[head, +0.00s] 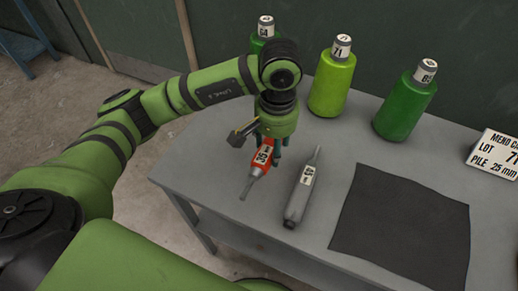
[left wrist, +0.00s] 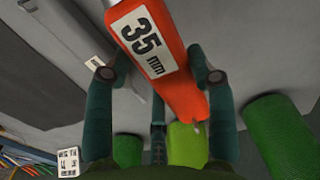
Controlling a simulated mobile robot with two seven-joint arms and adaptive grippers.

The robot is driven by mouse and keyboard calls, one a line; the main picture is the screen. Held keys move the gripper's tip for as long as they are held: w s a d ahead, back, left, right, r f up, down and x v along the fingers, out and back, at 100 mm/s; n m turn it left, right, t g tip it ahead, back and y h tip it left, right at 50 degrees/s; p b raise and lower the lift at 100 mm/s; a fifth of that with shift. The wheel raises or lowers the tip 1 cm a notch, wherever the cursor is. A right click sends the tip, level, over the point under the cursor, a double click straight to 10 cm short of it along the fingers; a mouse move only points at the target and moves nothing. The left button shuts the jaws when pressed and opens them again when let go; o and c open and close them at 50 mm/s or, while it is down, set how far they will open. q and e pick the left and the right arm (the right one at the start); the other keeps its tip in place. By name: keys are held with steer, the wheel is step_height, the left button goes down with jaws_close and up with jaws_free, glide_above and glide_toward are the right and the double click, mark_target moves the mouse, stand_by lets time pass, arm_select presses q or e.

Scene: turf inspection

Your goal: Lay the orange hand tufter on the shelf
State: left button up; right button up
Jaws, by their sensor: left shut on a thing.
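The orange hand tufter (head: 263,155) carries a white label reading 35 mm, clear in the left wrist view (left wrist: 182,88). My left gripper (head: 271,147) points down over the grey bench and is shut on the tufter, with one finger on each side of it (left wrist: 160,75). The tufter's thin grey tip slants toward the front left of the bench. Whether it touches the top or hangs just above, I cannot tell. My right gripper is out of view.
A grey tufter (head: 300,195) lies just right of the orange one. A dark mat (head: 400,225) lies further right on the bench (head: 332,160). Green bottles (head: 332,80) stand along the back, beside a white sign (head: 497,155). The bench's front left corner is clear.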

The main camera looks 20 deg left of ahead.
mark_target(257, 153)
arm_select(q)
steer(key=a+f, duration=0.1)
steer(key=a, duration=0.1)
steer(key=a+f+p, duration=0.1)
steer(key=a, duration=0.1)
steer(key=shift+f, duration=0.2)
step_height(257, 153, down, 3)
steer(key=shift+f+p, duration=0.1)
steer(key=shift+p, duration=0.75)
steer(key=shift+f, duration=0.45)
steer(key=shift+f+b, duration=0.2)
steer(key=shift+b, duration=0.1)
steer(key=o, duration=1.6)
steer(key=shift+c, duration=0.2)
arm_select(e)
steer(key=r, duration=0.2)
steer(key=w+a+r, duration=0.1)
arm_select(q)
steer(key=shift+r, duration=0.1)
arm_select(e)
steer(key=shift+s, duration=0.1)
